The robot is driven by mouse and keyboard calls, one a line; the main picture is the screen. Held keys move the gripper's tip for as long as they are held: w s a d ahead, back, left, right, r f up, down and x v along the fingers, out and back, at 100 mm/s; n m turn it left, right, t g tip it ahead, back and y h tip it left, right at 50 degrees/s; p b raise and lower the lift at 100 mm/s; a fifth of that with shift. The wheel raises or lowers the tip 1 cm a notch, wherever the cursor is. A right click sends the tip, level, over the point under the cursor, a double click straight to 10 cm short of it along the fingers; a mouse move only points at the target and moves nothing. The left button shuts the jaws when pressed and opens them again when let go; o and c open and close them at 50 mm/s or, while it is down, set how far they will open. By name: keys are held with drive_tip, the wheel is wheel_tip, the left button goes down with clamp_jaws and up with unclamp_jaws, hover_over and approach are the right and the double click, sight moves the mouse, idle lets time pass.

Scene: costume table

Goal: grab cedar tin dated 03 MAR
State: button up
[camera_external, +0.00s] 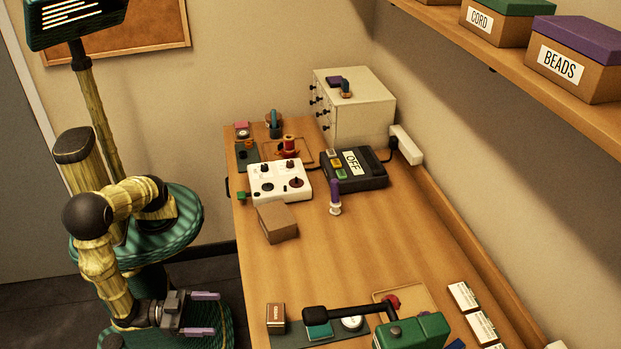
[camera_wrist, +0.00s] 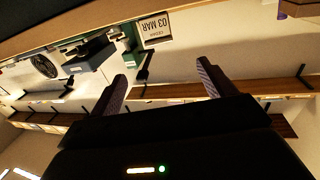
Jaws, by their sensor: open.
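A small brown box with a light label band (camera_external: 275,318) stands near the left front edge of the table; its writing is too small to read there. In the wrist view, which is upside down, a tin with a white label reading CEDAR and 03 MAR (camera_wrist: 157,27) is near the top centre, above the gap between my fingers. I take these to be the same thing. My gripper (camera_external: 203,314) is off the table's left side, fingers pointing right towards the brown box, apart from it. In the wrist view my gripper (camera_wrist: 162,82) is open and empty.
A teal item (camera_external: 319,331), a white round item (camera_external: 351,323) and a green machine with a black arm (camera_external: 412,332) sit right of the box. White cards (camera_external: 465,296) lie farther right. The middle of the table (camera_external: 375,245) is bare; a cardboard box (camera_external: 277,222) stands farther back.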

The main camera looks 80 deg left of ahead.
drive_tip(key=p, duration=0.2)
approach(276, 313)
drive_tip(key=w, duration=0.4)
drive_tip(key=shift+w+d+f, duration=0.25)
drive_tip(key=shift+d, duration=0.05)
drive_tip(key=shift+w, duration=0.1)
drive_tip(key=shift+w+d+f+p, duration=0.1)
drive_tip(key=shift+w+d+p, duration=0.15)
drive_tip(key=shift+w, duration=0.6)
drive_tip(key=shift+w+d+p, duration=0.2)
drive_tip(key=shift+w+p, duration=0.05)
drive_tip(key=shift+w, duration=0.6)
drive_tip(key=shift+w+d+f+p, duration=0.1)
drive_tip(key=shift+w+d+p, duration=0.15)
drive_tip(key=shift+w, duration=0.6)
drive_tip(key=shift+r, duration=0.1)
drive_tip(key=c, duration=1.1)
wheel_tip(276, 313, up, 10)
drive_tip(key=shift+f+b, duration=0.1)
drive_tip(key=shift+b, duration=0.2)
